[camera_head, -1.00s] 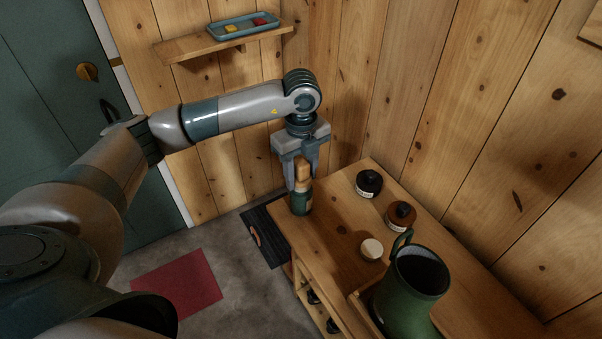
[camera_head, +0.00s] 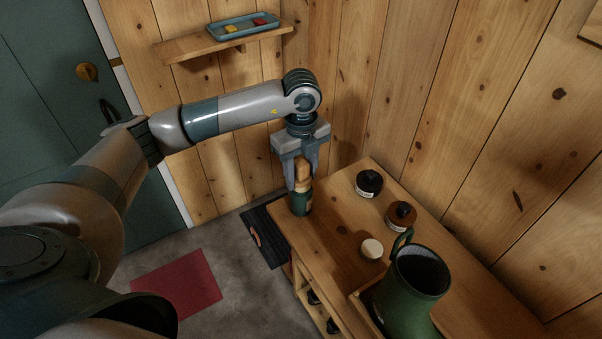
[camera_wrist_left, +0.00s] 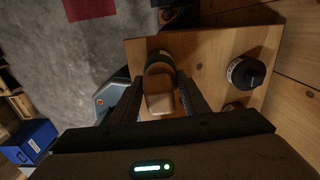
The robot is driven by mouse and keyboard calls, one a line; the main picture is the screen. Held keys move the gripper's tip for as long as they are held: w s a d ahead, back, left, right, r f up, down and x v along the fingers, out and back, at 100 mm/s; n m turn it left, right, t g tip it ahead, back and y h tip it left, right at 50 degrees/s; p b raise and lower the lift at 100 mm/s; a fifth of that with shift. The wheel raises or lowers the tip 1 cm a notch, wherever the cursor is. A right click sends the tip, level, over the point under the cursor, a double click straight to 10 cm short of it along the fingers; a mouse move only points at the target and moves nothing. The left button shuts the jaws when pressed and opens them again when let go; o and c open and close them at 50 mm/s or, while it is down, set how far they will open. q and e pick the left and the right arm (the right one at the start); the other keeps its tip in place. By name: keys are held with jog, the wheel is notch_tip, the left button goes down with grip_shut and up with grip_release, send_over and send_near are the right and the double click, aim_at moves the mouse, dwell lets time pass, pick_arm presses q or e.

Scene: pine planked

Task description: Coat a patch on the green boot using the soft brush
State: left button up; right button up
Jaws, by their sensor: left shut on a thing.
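The green boot (camera_head: 408,300) stands at the front right of the wooden bench, its dark opening facing up, with its lower part cut off by the frame edge. My left gripper (camera_head: 303,178) points down at the bench's far left corner and is shut on the wooden handle of the soft brush (camera_head: 302,172). The brush's lower end sits in a dark green holder (camera_head: 301,203); its bristles are hidden. In the left wrist view the pale handle (camera_wrist_left: 160,103) lies between the fingers. My right gripper is not in view.
A black-lidded jar (camera_head: 369,183), a brown jar (camera_head: 400,215) and a small cream-topped round item (camera_head: 371,248) stand on the bench (camera_head: 325,240) between brush and boot. Plank walls rise close behind. A shelf (camera_head: 185,46) holds a blue tray (camera_head: 243,28).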

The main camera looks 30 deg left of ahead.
aim_at(303, 166)
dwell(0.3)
pick_arm(q)
jog(key=shift+r+p, duration=2.05)
jog(key=shift+r, duration=1.4)
jog(key=m, duration=0.3)
jog(key=s+d+m, duration=0.1)
jog(key=m, duration=0.1)
jog(key=shift+r, duration=0.2)
jog(key=s+d+r+n+b, duration=0.1)
jog(key=s+d+n, duration=0.2)
jog(key=n, duration=1.1)
jog(key=s+d+r+n, duration=0.1)
jog(key=s+d+n, duration=0.2)
jog(key=s+n, duration=0.4)
jog(key=n, duration=0.7)
jog(key=shift+r+n+b, duration=0.25)
jog(key=shift+n+b, duration=0.15)
